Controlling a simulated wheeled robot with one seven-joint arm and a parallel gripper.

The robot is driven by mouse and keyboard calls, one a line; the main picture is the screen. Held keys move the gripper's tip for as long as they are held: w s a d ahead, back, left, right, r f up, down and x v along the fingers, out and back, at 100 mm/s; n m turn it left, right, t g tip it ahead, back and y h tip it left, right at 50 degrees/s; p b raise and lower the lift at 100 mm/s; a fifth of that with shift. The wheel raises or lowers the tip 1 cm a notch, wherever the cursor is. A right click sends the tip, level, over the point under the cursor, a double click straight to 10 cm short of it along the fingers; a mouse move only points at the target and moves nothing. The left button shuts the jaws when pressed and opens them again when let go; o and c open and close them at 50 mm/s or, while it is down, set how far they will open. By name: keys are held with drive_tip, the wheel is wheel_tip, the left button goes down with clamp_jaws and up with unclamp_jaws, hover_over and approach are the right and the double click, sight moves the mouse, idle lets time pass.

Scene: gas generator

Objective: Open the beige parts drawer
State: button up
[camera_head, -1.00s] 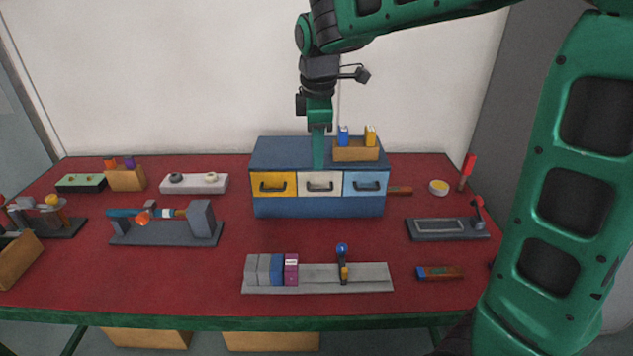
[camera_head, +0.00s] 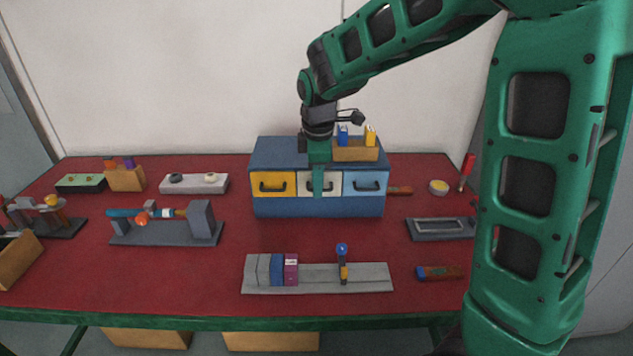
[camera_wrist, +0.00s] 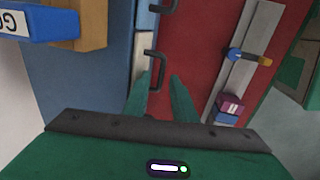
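The blue cabinet (camera_head: 275,207) has a row of three drawers. The beige drawer (camera_head: 304,190) is the middle one and is shut, with its front partly hidden by my gripper (camera_head: 318,192). In the wrist view, a strip of the beige front (camera_wrist: 141,55) and its dark handle (camera_wrist: 155,62) show. My gripper (camera_wrist: 162,76) is open there, one finger on the drawer side and one over the red table. The handle lies between the two fingers in the picture; I cannot tell whether they touch it.
A yellow drawer (camera_head: 272,184) and a light blue drawer (camera_head: 365,184) flank it. A wooden box (camera_head: 356,154) with blue and yellow items stands on the cabinet. A grey rail (camera_head: 310,285) with several blocks lies in front, with bare red table between.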

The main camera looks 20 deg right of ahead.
clamp_jaws()
idle(1.2)
